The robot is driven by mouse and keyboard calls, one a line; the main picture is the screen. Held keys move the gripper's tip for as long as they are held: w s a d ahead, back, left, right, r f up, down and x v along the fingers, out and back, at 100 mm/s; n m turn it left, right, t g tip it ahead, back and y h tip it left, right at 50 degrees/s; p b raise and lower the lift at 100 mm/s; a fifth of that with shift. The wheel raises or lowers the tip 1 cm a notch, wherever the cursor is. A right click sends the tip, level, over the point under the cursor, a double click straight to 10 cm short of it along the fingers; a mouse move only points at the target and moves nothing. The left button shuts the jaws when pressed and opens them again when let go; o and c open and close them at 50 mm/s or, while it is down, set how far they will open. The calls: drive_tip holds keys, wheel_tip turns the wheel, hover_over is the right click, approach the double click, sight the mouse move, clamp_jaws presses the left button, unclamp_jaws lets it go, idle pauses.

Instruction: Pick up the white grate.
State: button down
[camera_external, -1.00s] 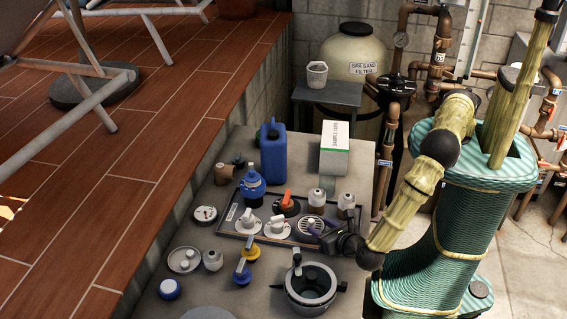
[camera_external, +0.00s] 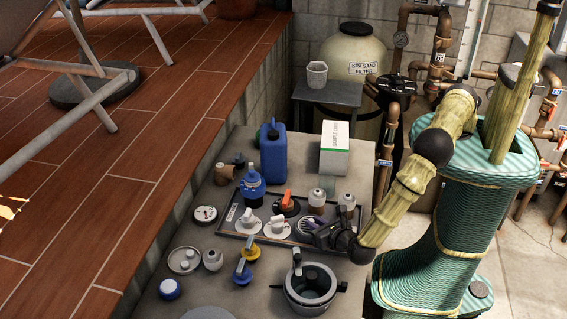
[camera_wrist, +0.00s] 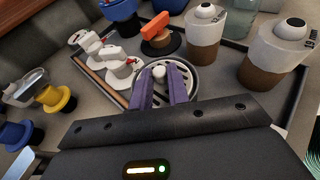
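The white grate (camera_wrist: 189,80) is a round, slotted disc with a small white knob at its middle. It lies on the grey tray (camera_wrist: 222,75), and in the external view the grate (camera_external: 304,225) is partly hidden by my gripper (camera_external: 312,230). In the wrist view the two purple fingers of my gripper (camera_wrist: 161,72) are apart, pointing down at the grate. The knob shows between the fingertips, with one finger on each side. I cannot tell whether the fingers touch it.
White-and-brown bottles (camera_wrist: 277,55) stand close right of the grate. An orange-handled valve (camera_wrist: 157,35) is behind it, and white-handled valves (camera_wrist: 119,67) are to the left. A blue jug (camera_external: 273,155) and a white carton (camera_external: 335,148) stand at the back. A grey pot (camera_external: 311,288) is in front.

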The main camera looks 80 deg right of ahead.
drive_tip(key=shift+r, duration=0.1)
wheel_tip(320, 180, up, 10)
drive_tip(key=b, duration=0.3)
idle(0.5)
